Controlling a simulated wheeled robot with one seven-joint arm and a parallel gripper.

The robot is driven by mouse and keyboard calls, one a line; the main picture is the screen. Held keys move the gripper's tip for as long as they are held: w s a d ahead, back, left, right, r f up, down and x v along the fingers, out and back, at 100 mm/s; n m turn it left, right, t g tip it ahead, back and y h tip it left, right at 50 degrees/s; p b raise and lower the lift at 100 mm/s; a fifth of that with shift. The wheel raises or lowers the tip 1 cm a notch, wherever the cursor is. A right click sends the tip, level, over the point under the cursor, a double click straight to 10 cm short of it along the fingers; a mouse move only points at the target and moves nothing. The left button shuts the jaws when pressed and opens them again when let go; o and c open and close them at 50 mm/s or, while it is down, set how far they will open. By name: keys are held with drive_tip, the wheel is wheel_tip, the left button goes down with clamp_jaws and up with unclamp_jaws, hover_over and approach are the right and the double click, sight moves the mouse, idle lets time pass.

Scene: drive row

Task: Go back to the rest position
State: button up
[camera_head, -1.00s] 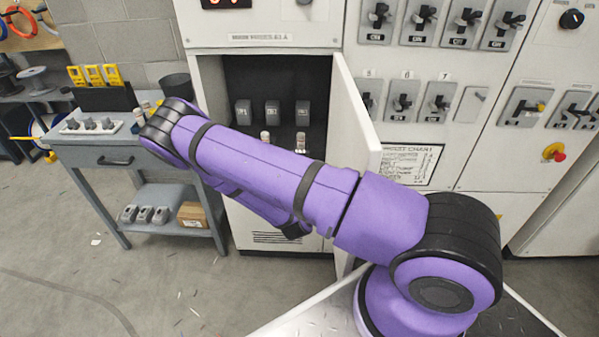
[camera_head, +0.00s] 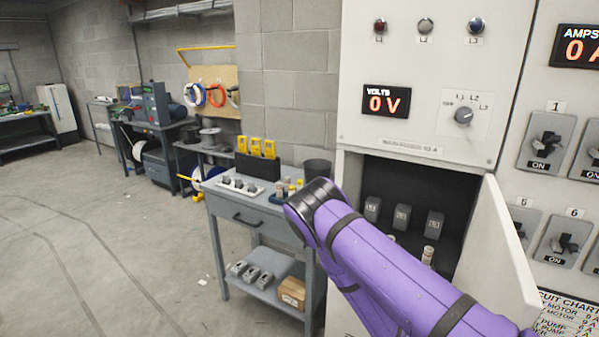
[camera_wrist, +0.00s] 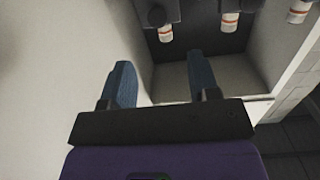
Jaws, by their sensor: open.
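My gripper (camera_wrist: 164,90) shows in the wrist view with its two blue fingers spread apart and nothing between them. It faces the open fuse compartment (camera_wrist: 205,75) of the cabinet. In that view several pale fuses with red bands (camera_wrist: 229,22) sit at the top, beyond the fingertips and apart from them. In the head view my purple arm crosses in front of the compartment (camera_head: 385,176), and my gripper is hidden there. Grey blocks (camera_head: 402,217) stand in a row inside the compartment, and a pale fuse (camera_head: 428,255) shows below them.
The cabinet door (camera_head: 497,260) stands open to the right of my arm. A grey workbench (camera_head: 240,210) with a tray (camera_head: 238,187), yellow meters (camera_head: 256,147) and a dark bin (camera_head: 316,168) is on the left. A cardboard box (camera_head: 292,292) lies on its lower shelf. Open floor (camera_head: 110,240) extends left.

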drive_tip(key=w+a+r+m+g+y, duration=0.1)
drive_tip(key=w+a+r+g+y, duration=0.15)
drive_tip(key=r, duration=0.45)
drive_tip(key=w+a+r+m+g+y, duration=0.1)
drive_tip(key=w+a+r+g+y, duration=0.15)
drive_tip(key=r, duration=0.45)
drive_tip(key=s+a+r+n+g+y, duration=0.1)
drive_tip(key=s+a+r+y, duration=0.15)
drive_tip(key=r, duration=0.55)
drive_tip(key=s+a+r+n+y, duration=0.1)
drive_tip(key=s+a+r+y, duration=0.15)
drive_tip(key=r, duration=0.55)
drive_tip(key=s+r+n+g+y, duration=0.15)
drive_tip(key=s+r+n, duration=0.25)
drive_tip(key=s+r, duration=0.7)
drive_tip(key=s+d+r+n, duration=0.1)
drive_tip(key=s+r, duration=0.2)
drive_tip(key=s, duration=0.6)
drive_tip(key=s+d+r+n+g+h, duration=0.1)
drive_tip(key=s+d+r+n, duration=0.1)
drive_tip(key=s, duration=0.7)
drive_tip(key=shift+r+n, duration=0.3)
drive_tip(key=shift+r, duration=0.55)
drive_tip(key=shift+w+d, duration=0.1)
